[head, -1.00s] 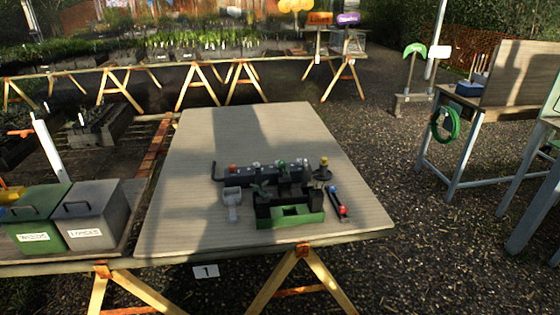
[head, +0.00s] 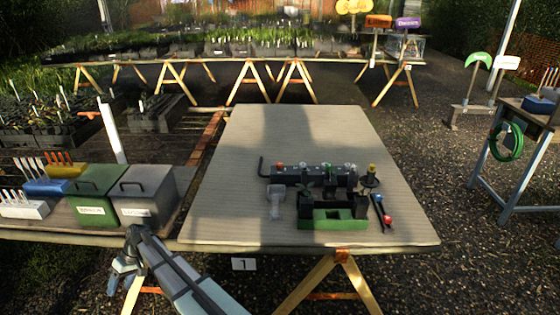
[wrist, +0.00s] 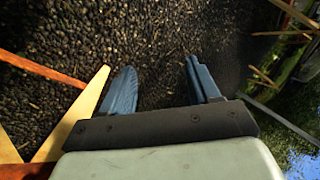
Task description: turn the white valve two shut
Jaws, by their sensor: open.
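A dark manifold (head: 315,177) lies across the right half of the table, with a row of small coloured knobs on top. A whitish knob (head: 302,167) sits second from the left, after an orange-red one (head: 279,165). Another whitish knob (head: 350,167) is further right. No valve numbers are legible, and handle angles are too small to tell. My gripper (head: 118,281) is low at the front left, off the table's front edge and far from the manifold. In the wrist view its two blue fingers (wrist: 163,92) are apart with nothing between them, over gravel.
A green holder (head: 333,222) stands in front of the manifold, a clear scoop-like item (head: 275,202) left of it, and a dark tool with red and blue ends (head: 383,212) right. Grey (head: 145,190) and green (head: 95,195) bins stand left. The table's left half is clear.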

